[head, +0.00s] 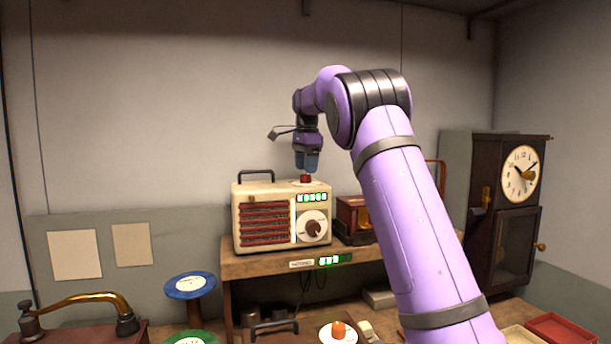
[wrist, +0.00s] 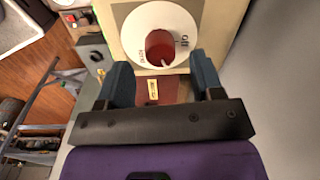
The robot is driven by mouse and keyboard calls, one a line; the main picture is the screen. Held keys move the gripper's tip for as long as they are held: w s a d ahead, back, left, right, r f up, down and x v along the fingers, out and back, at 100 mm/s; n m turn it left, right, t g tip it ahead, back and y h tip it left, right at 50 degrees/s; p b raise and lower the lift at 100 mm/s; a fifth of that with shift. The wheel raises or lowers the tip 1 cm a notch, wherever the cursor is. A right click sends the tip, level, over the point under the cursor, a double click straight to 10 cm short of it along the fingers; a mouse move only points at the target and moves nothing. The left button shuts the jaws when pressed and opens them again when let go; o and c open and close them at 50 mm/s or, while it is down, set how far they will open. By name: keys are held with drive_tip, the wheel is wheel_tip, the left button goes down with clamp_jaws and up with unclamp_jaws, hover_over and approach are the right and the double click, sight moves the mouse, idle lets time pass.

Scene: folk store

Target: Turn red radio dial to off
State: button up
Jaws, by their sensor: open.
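The cream radio (head: 255,190) with red slats stands on a wooden shelf. The red dial (head: 305,179) sits on its top, on a white disc. In the wrist view the red dial (wrist: 160,47) shows on the white disc (wrist: 137,30), with "OFF" lettered at its right side and another word, hard to read, at its left. A pale pointer mark is at the dial's lower edge. My gripper (head: 306,166) points down just above the dial. In the wrist view its two blue fingers are apart, with the dial between and ahead of them. I cannot tell whether they touch it.
A darker round knob (head: 313,229) is on the radio's front. The radio's handle (head: 255,173) stands up left of my gripper. A small brown box (head: 354,215) is close on the right. A tall clock (head: 512,205) stands farther right.

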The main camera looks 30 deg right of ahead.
sight(306, 178)
drive_tip(key=shift+f, duration=1.55)
drive_tip(key=c, duration=0.9)
drive_tip(key=n, duration=0.6)
drive_tip(key=shift+w+d+n, duration=0.1)
drive_tip(key=shift+n, duration=0.2)
drive_tip(key=n, duration=0.3)
drive_tip(key=shift+n+y, duration=0.3)
drive_tip(key=shift+n, duration=1.8)
